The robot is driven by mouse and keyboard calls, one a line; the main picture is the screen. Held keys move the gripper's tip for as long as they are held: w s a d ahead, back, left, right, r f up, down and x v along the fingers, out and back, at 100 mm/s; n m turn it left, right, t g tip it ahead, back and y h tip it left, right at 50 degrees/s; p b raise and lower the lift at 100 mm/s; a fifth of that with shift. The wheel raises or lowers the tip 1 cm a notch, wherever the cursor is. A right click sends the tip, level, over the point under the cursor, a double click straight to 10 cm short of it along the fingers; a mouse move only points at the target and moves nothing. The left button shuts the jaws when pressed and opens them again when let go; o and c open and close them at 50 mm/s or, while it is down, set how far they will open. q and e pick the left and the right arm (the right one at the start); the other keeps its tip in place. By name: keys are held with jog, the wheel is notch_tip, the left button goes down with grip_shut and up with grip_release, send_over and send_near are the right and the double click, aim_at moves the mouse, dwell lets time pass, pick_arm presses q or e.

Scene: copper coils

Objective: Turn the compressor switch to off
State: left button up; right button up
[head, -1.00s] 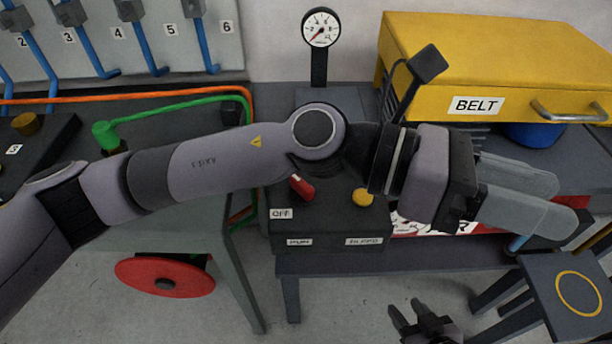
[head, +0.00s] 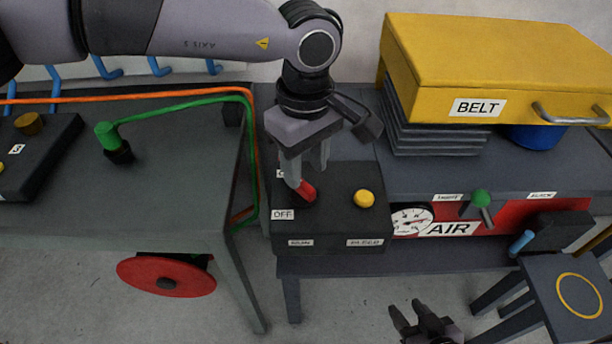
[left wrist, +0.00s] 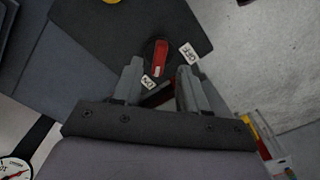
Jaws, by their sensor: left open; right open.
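The red switch handle (head: 308,194) sits on top of a dark control box (head: 335,230). An OFF label (head: 283,215) lies at its lower left. A second label is mostly hidden behind a finger in the head view. In the left wrist view the red handle (left wrist: 160,58) lies just beyond and between the fingertips, with labels on both sides. My left gripper (head: 308,180) points down over the handle, open, one finger close to its left end; contact cannot be told. My right gripper (head: 408,308) is open and empty, low in front of the bench.
A yellow button (head: 364,199) is right of the handle. A yellow BELT box (head: 480,70) and a red AIR panel (head: 510,217) stand at right. A table (head: 180,200) with green and orange hoses is at left. A stool (head: 575,290) stands at lower right.

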aim_at(306, 186)
pick_arm(q)
jog(key=shift+f, duration=1.95)
grip_shut()
